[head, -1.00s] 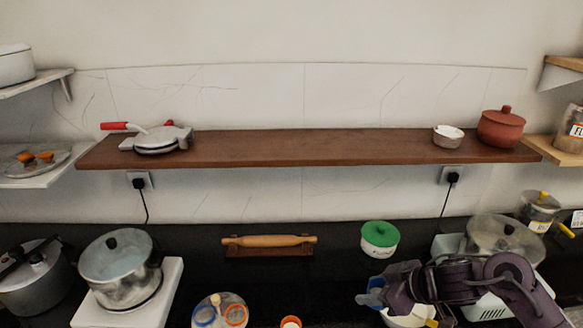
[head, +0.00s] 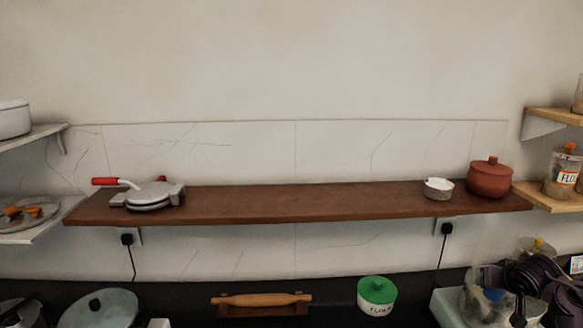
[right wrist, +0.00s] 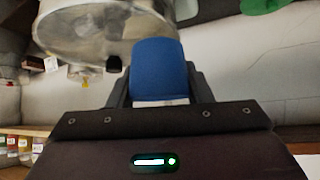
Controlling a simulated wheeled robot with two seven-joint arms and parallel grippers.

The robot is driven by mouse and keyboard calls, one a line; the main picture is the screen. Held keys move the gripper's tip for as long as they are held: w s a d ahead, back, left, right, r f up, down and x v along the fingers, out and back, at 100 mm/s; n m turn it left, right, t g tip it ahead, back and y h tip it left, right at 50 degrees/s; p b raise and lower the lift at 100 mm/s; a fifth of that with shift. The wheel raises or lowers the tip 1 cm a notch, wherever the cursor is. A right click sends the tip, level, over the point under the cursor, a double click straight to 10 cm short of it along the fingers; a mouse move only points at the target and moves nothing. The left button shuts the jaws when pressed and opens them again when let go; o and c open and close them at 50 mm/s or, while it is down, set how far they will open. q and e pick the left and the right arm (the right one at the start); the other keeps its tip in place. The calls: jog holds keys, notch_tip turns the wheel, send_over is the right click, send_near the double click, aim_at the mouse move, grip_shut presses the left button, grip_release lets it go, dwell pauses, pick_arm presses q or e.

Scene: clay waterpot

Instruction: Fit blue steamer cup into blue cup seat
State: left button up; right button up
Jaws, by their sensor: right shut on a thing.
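The blue steamer cup (right wrist: 160,68) is held between the fingers of my right gripper (right wrist: 160,80) in the right wrist view. In the head view, a small blue patch of the cup (head: 494,294) shows beside my dark right gripper (head: 500,286) at the lower right, in front of the pot on the white stove. The blue cup seat is out of view now. My left gripper is not in view.
The green-lidded container (head: 377,297) and the rolling pin (head: 262,299) are on the dark counter. A brown shelf (head: 310,205) runs above, bare in its middle.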

jog(key=shift+m+g+h, duration=0.3)
jog(key=shift+m+h, duration=0.3)
jog(key=shift+m, duration=0.3)
jog(key=s+d, duration=0.2)
jog(key=s, duration=0.1)
jog(key=shift+s+d+r, duration=0.15)
jog(key=shift+d+r, duration=0.05)
jog(key=shift+d, duration=0.15)
jog(key=s+a+f+n+y, duration=0.1)
jog(key=a+f+n, duration=0.1)
jog(key=a, duration=0.8)
jog(key=s+a+f+n+y, duration=0.2)
jog(key=a, duration=0.8)
jog(key=s+a+r+b, duration=0.1)
jog(key=s+a, duration=0.4)
jog(key=a, duration=0.3)
jog(key=s+a+r+n+t+y+b, duration=0.1)
jog(key=s+a+b, duration=0.1)
jog(key=s+a, duration=0.3)
jog(key=a, duration=0.2)
jog(key=shift+s+a+r, duration=0.2)
jog(key=shift+s+a, duration=0.15)
jog(key=shift+s, duration=0.05)
jog(key=shift+d+r, duration=0.1)
jog(key=shift+d, duration=0.05)
